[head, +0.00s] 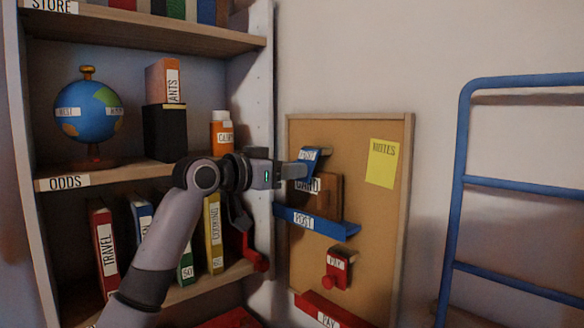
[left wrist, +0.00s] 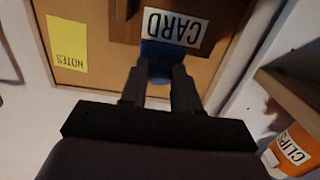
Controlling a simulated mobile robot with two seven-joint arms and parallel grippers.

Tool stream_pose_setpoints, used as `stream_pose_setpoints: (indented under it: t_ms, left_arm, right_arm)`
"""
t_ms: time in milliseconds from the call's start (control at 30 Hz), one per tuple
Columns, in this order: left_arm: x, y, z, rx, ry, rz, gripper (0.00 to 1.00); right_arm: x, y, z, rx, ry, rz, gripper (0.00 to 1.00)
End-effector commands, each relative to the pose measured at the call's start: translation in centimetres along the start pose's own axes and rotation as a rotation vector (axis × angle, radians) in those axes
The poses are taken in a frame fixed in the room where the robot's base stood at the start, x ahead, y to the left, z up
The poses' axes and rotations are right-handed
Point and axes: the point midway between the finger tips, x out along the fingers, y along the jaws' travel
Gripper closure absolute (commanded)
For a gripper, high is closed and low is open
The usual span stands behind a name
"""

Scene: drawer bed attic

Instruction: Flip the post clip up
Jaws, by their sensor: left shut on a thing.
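The blue post clip (head: 310,155) is on the upper part of the cork board (head: 375,225), above a brown wooden block with a CARD label (head: 307,185). My left gripper (head: 298,171) comes in from the left and is shut on the clip, in front of the block. In the left wrist view, the blue of the clip (left wrist: 160,50) shows at the fingertips (left wrist: 158,70), beside the CARD label. The fingers hide part of the clip. A blue ledge labelled POST (head: 310,222) runs below the block. My right gripper is not in view.
A yellow NOTES sheet (head: 382,163) is on the board's right side. A red clip (head: 339,268) and red ledge are lower down. A bookshelf (head: 150,176) with a globe (head: 88,110) and an orange CLIPS bottle (head: 221,133) stands left. A blue ladder (head: 455,200) is right.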

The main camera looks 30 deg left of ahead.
Motion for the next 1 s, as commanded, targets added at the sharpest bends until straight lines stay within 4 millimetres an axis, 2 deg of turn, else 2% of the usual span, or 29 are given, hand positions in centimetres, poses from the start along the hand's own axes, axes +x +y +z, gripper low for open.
stream_pose_setpoints:
  t_ms: [33, 500, 1000]
  left_arm:
    - [-0.3, -0.1, -0.7, 0.004, -0.041, -0.003, 0.99]
    - [-1.0, 0.0, -3.3, -0.001, -0.456, 0.0, 0.99]
    - [-0.9, 0.1, -4.8, 0.0, -0.701, 0.001, 0.99]
  right_arm:
    - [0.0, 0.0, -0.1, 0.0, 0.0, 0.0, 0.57]
    - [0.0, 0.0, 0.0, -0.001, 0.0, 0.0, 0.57]
    - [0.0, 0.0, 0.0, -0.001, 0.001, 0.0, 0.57]
